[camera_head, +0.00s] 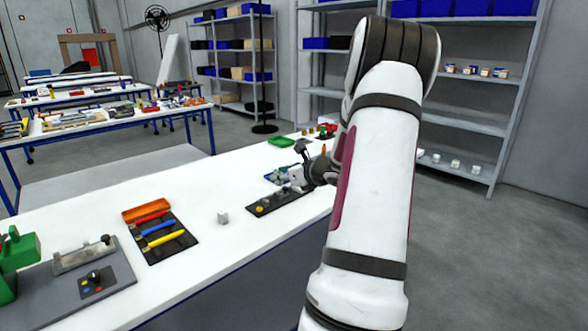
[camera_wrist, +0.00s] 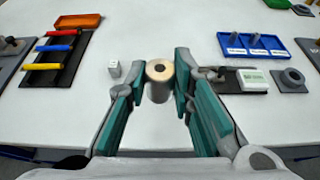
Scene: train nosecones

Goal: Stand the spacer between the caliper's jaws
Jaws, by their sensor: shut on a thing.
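The spacer appears to be the short grey cylinder with a tan top (camera_wrist: 159,72) in the wrist view. It is upright between the teal fingers of my gripper (camera_wrist: 160,80), which is shut on it. What seems to be the caliper (camera_wrist: 253,79), with a pale green-white body, lies on a dark plate to the right of my gripper. Its left end is partly hidden by my right finger, so the jaws are not clear. In the head view, my gripper (camera_head: 308,176) is over the dark plate (camera_head: 290,201), small and partly hidden by my arm.
A small pale cube (camera_wrist: 114,68) stands left of the spacer. A dark tray (camera_wrist: 55,60) with red, blue and yellow handled tools and an orange bin (camera_wrist: 78,21) are farther left. A blue tray (camera_wrist: 256,46) with pegs is behind the caliper. The front table strip is clear.

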